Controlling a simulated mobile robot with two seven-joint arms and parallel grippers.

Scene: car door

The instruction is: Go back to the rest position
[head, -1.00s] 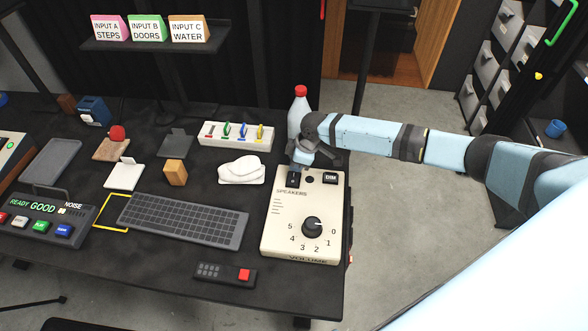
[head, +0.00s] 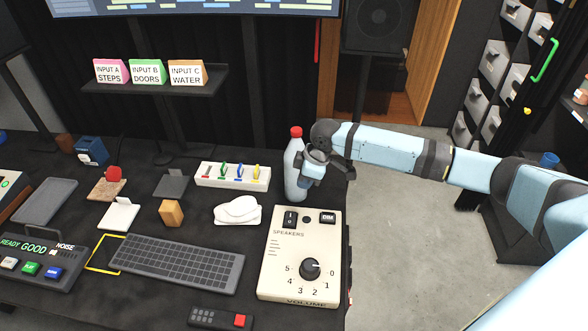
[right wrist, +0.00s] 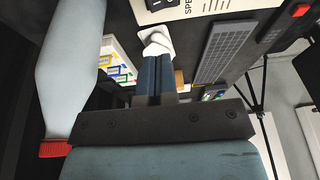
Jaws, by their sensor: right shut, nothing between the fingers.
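My right gripper (head: 305,183) is shut and empty, pointing down above the table's right end, beside the water bottle with the red cap (head: 294,165). In the head view it overlaps part of the bottle; I cannot tell whether they touch. In the right wrist view the shut fingers (right wrist: 155,68) point toward the white mouse-shaped item (right wrist: 157,43), and the bottle (right wrist: 68,75) stands close on the left. The beige speaker box (head: 300,250) lies in front of the gripper, with its switch (head: 290,219) and volume knob (head: 310,268) uncovered. My left gripper is not in view.
A keyboard (head: 177,264), a white mouse-shaped item (head: 238,211) and a white strip of coloured levers (head: 232,177) lie on the dark table. A shelf with input cards (head: 147,72) stands behind. Open floor (head: 390,250) lies right of the table.

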